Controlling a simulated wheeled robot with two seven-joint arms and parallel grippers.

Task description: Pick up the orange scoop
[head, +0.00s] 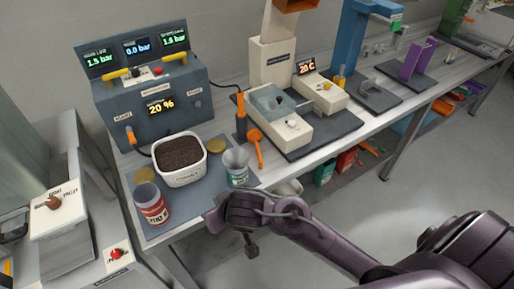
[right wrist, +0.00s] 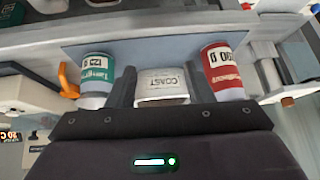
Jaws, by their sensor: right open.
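The orange scoop (head: 255,143) lies on the bench just right of the green-labelled cup, beside a dark upright holder. An orange curved part, likely the same scoop, shows at the left of the right wrist view (right wrist: 68,80). My right gripper (head: 214,214) is in front of the bench's front edge, nearer than the scoop and to its lower left. It is open and empty; in the right wrist view its two dark fingers (right wrist: 161,80) stand apart, with the white tub seen beyond them. My left gripper is not in view.
A white tub of dark granules (head: 182,178), a red-labelled cup (head: 151,208) and a green-labelled cup (head: 235,172) stand on a grey mat. A control box (head: 150,105) stands behind. A lidded machine (head: 280,118) stands right of the scoop. The floor before the bench is clear.

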